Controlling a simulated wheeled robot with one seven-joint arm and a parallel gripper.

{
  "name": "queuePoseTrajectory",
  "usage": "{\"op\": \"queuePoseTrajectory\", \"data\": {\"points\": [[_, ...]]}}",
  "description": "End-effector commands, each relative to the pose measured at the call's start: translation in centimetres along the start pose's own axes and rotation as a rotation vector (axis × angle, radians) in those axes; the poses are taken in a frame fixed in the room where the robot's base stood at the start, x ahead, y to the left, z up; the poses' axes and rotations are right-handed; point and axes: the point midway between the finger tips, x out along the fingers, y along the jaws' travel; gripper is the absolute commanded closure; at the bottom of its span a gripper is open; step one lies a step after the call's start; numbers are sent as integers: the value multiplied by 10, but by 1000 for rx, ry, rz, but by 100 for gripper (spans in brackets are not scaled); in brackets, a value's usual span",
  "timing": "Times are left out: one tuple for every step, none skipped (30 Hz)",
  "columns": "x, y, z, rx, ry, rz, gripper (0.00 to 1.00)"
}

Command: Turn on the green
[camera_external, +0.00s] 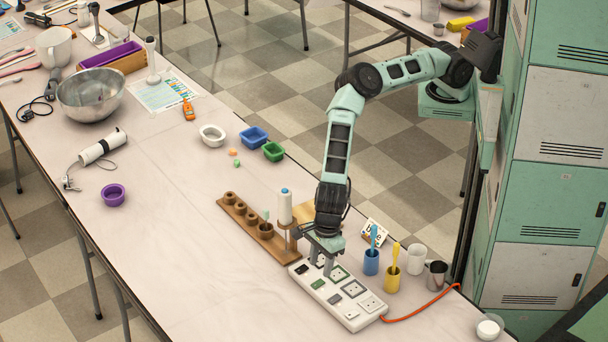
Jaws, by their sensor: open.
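A white power strip (362,319) lies on the table near its front right edge, with a row of sockets and a row of small switches. One switch is green (318,284); the others look dark or grey. An orange cord (425,306) runs from its right end. My gripper (321,268) points down over the far left part of the strip, just behind the green switch. Its two fingers are apart, with nothing visible between them. I cannot tell whether the fingertips touch the strip.
A wooden rack (235,212) with a white bottle (285,207) stands close left of my gripper. A blue cup (371,262), a yellow cup (392,280) and a small sign card (375,232) stand close right.

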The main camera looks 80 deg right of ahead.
Motion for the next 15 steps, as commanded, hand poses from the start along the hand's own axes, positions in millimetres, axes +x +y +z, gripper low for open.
{"op": "queuePoseTrajectory", "data": {"points": [[-12,-1,0,-1,-3,-1,58],[-19,0,0,0,-3,0,58],[-28,0,1,0,-3,1,58],[-35,-1,0,1,-3,0,58],[-43,-1,0,0,-3,-1,58],[-52,0,0,0,-3,0,58],[-59,0,1,0,-4,0,58],[-66,0,0,0,-3,-1,58],[-75,-1,1,0,-4,-1,58],[-81,0,0,0,-3,0,58],[-86,0,0,0,-2,0,58],[-94,0,0,0,-3,0,58],[-98,0,0,0,-2,-1,58],[-103,0,0,0,-2,-1,58],[-108,0,0,0,-2,0,58]]}}
